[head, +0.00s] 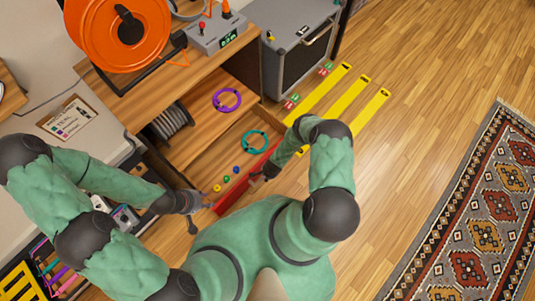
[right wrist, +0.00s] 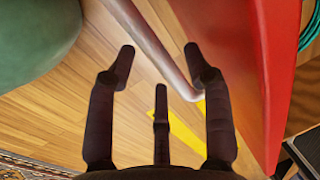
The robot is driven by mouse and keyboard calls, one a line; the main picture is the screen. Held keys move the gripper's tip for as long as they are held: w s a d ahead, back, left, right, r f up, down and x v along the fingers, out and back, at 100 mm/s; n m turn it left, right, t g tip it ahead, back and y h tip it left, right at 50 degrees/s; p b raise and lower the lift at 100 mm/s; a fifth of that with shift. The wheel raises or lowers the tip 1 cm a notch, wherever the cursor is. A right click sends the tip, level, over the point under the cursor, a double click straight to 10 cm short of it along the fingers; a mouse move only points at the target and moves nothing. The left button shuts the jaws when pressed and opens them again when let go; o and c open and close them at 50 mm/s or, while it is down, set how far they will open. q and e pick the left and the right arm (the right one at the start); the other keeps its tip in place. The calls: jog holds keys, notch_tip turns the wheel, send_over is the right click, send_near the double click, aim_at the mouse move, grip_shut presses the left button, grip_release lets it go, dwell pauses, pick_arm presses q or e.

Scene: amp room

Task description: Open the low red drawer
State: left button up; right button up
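The low red drawer (head: 236,193) stands pulled out from the wooden cabinet, its inside showing in the head view. A teal coil (head: 255,141) and small yellow, green and blue pieces (head: 227,179) lie inside. The red front (right wrist: 262,70) fills the right of the right wrist view, with a metal bar handle (right wrist: 160,45) beside it. My right gripper (head: 262,176) is at the front's outer side; in its wrist view the fingers (right wrist: 158,55) are spread, with the handle passing between them. My left gripper (head: 198,210) is open and empty near the drawer's left end.
An orange reel (head: 122,28) and a grey box (head: 215,35) stand on top. A dark amp cabinet (head: 300,55), yellow floor strips (head: 345,95) and a patterned rug (head: 480,220) are to the right. Wood floor between is clear.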

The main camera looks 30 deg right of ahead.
jog(key=shift+r, duration=0.1)
notch_tip(320, 180, up, 12)
jog(key=s, duration=0.2)
jog(key=shift+d+f, duration=0.2)
jog(key=shift+d, duration=0.2)
dwell(0.8)
